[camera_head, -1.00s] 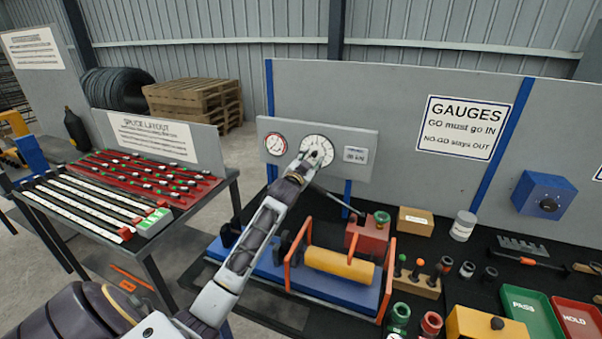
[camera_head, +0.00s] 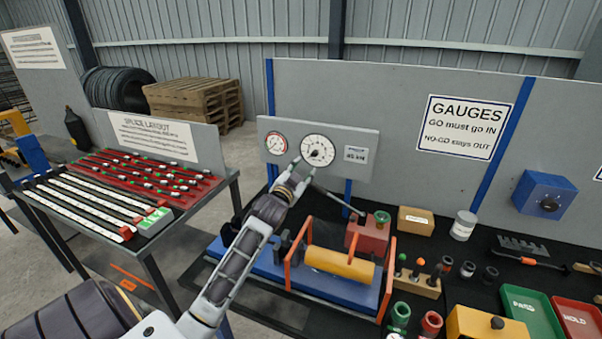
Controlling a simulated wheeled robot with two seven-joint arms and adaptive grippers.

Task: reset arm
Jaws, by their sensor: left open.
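My left arm comes in from the lower left, and my left gripper (camera_head: 302,169) is open and empty. It appears just below the large white dial gauge (camera_head: 318,150) on the grey gauge panel. I cannot tell how far it stands from the panel. The dial's face and its black pointer show clearly. My right gripper is not in view.
Below the gripper is a blue test bench (camera_head: 340,287) with orange frames and a yellow cylinder (camera_head: 340,263). A red block (camera_head: 368,238) stands behind it. A splice table (camera_head: 150,222) stands left. Green PASS (camera_head: 533,309) and red HOLD (camera_head: 579,318) trays lie right.

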